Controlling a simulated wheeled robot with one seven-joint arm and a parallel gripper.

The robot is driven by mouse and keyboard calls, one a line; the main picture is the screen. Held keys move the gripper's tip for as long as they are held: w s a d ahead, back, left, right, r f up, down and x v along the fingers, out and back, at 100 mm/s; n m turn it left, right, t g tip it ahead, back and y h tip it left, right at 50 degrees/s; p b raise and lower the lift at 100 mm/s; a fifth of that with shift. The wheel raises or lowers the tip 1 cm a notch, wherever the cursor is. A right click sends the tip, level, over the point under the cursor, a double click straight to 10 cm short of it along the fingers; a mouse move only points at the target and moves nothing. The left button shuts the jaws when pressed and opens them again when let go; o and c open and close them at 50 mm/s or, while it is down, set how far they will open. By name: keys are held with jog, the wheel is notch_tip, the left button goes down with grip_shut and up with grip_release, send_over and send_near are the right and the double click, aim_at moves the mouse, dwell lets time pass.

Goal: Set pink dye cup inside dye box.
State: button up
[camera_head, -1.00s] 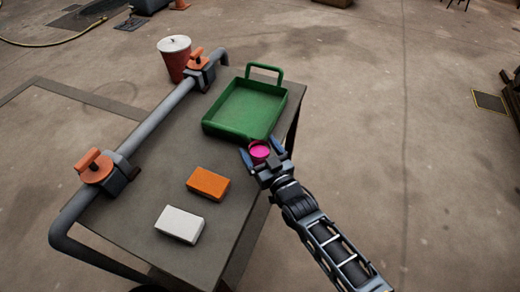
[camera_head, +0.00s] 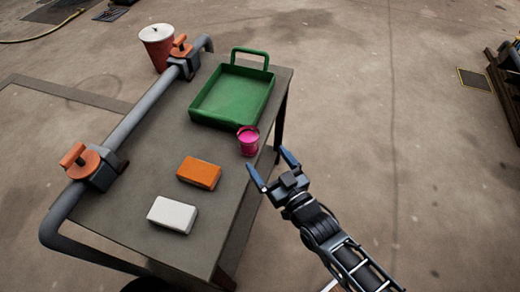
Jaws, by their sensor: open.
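The pink dye cup (camera_head: 248,141) stands upright on the cart top, just outside the near right corner of the green dye box (camera_head: 215,120). From this view I cannot tell whether cup and box touch. The dye box is an open tray with a raised handle at its far end, and it looks empty. My gripper (camera_head: 270,170) is open and empty, below and right of the cup by the cart's right edge. Its fingers are spread and apart from the cup.
An orange block (camera_head: 199,173) and a white block (camera_head: 172,215) lie on the cart top (camera_head: 160,160). A grey pipe (camera_head: 135,118) with orange-handled clamps runs along the left side. A red bin (camera_head: 157,47) with a pale lid stands beyond it.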

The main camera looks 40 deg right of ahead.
jog(key=shift+s, duration=0.75)
jog(key=s+a+r+g, duration=0.1)
jog(key=s+r, duration=0.1)
jog(key=s, duration=0.6)
jog(key=s+a+r, duration=0.1)
jog(key=s+r, duration=0.2)
jog(key=s, duration=0.5)
jog(key=s+a+r+g+y, duration=0.1)
jog(key=s+r+g, duration=0.1)
jog(key=s+r, duration=1)
jog(key=shift+s+r+n, duration=0.3)
jog(key=shift+s+r, duration=0.1)
jog(key=shift+r, duration=0.35)
